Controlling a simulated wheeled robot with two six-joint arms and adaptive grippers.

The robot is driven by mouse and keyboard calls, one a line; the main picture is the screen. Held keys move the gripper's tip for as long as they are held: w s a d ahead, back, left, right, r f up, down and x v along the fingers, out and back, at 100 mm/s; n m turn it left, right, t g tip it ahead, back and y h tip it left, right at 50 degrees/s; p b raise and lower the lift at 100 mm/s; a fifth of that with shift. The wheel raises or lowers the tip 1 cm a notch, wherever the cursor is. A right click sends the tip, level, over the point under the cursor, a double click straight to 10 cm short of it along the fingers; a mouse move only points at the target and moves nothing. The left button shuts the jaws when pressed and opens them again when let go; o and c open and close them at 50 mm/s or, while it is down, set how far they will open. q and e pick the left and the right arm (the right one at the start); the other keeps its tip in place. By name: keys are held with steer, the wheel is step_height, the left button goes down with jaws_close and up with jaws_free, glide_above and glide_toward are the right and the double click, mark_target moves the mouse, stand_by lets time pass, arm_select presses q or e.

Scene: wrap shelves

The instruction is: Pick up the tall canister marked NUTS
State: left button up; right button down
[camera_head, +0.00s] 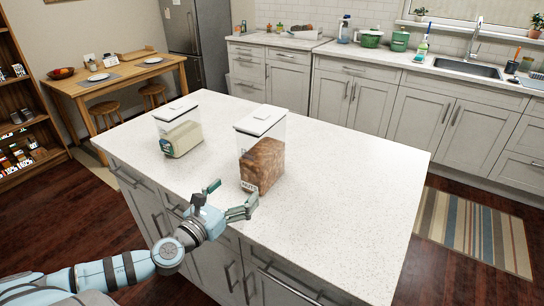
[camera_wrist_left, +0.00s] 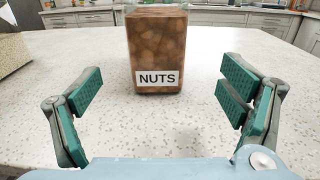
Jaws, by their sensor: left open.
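The tall clear NUTS canister (camera_head: 262,152) stands upright on the white island counter, with a white lid and brown contents. In the left wrist view the canister (camera_wrist_left: 157,50) stands straight ahead, its NUTS label facing me and its top cut off. My left gripper (camera_head: 230,200) is open and empty at the near edge of the counter, just in front of the canister. In the left wrist view its two green-padded fingers (camera_wrist_left: 163,100) are spread wider than the canister, which stands beyond them, apart from them. My right gripper is not in view.
A second clear canister (camera_head: 180,130) with pale contents stands to the left on the island counter (camera_head: 350,180); its side also shows in the left wrist view (camera_wrist_left: 12,50). The counter to the right is clear. A dining table (camera_head: 115,80) stands behind left.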

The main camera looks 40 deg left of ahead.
mark_target(249, 172)
arm_select(q)
steer(key=shift+w+r, duration=0.15)
steer(key=shift+w, duration=0.85)
steer(key=w+p, duration=0.1)
steer(key=w+r+p, duration=0.1)
steer(key=w+p, duration=0.1)
steer(key=shift+w+a+r, duration=0.2)
steer(key=shift+w+a, duration=0.15)
steer(key=shift+w, duration=0.05)
steer(key=w, duration=0.2)
steer(key=w+p, duration=0.1)
steer(key=w, duration=0.1)
steer(key=w+f+p, duration=0.1)
steer(key=w, duration=0.1)
steer(key=shift+w+a+f, duration=0.1)
steer(key=shift+w+a, duration=0.2)
steer(key=shift+w, duration=0.05)
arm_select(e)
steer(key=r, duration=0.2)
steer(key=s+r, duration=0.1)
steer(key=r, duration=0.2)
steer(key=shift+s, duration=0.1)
arm_select(q)
steer(key=shift+s, duration=0.1)
steer(key=shift+c, duration=1.2)
steer(key=c, duration=1.6)
steer(key=shift+c, duration=0.4)
